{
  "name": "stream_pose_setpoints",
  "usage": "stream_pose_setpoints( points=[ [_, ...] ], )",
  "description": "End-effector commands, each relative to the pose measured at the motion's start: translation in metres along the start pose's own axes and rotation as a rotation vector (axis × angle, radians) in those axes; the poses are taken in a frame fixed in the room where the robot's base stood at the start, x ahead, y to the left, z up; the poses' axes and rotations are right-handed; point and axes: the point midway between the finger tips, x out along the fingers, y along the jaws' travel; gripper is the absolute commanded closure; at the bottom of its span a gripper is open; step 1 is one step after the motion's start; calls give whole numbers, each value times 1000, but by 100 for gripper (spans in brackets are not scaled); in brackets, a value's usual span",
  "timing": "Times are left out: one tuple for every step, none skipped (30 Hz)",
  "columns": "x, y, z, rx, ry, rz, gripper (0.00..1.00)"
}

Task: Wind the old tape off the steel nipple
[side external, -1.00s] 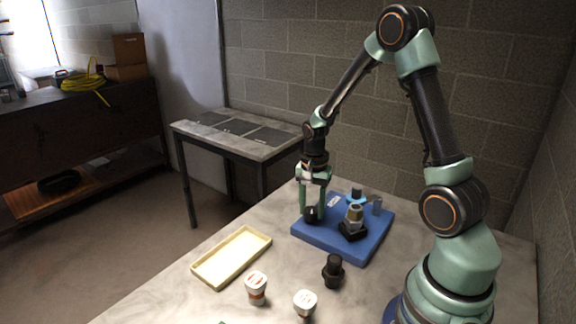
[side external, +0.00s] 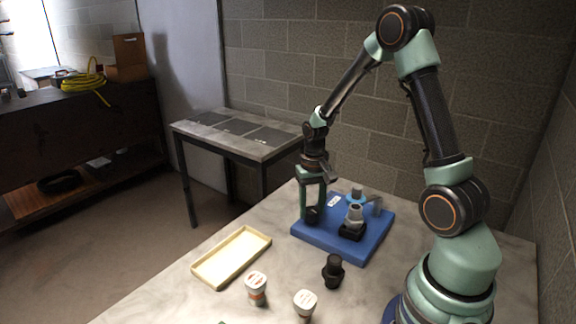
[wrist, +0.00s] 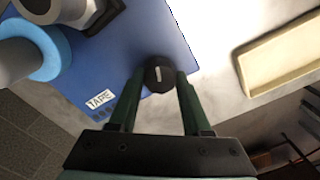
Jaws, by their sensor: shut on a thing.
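A blue board (side external: 321,238) lies on the table and carries a black knob (wrist: 159,74) with a white line. My gripper (wrist: 160,78) is shut on this knob, one finger on each side; the side view shows it pointing down at the board's left corner. The grey steel nipple (side external: 355,213) stands upright in a black holder (side external: 351,232) to the right of my gripper. Its visible side looks plain grey, with no tan wrap. A light blue ring (wrist: 54,52) sits around a grey cylinder behind it. A white label (wrist: 100,98) reads TAPE.
A cream tray (side external: 231,257) lies left of the board. Two white-lidded small tubs (side external: 256,287) and a black fitting (side external: 333,271) stand in front. A side table (side external: 237,134) stands behind.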

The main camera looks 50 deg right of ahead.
Motion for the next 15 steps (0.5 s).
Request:
stream_pose_setpoints(
  points=[
    [0,0,0,-32,-1,0,100],
    [0,0,0,-51,-1,0,100],
    [0,0,0,-74,-1,0,100],
    [0,0,0,-89,-1,0,100],
    [0,0,0,-105,-1,0,100],
    [0,0,0,-123,-1,0,100],
    [0,0,0,-136,-1,0,100],
    [0,0,0,-146,-1,0,100],
    [0,0,0,-160,-1,0,100],
    [0,0,0,-169,-1,0,100],
    [0,0,0,-176,-1,0,100],
    [0,0,0,-185,-1,0,100],
    [0,0,0,-191,-1,0,100],
    [0,0,0,-196,-1,0,100],
    [0,0,0,-200,-1,0,100]
  ],
)
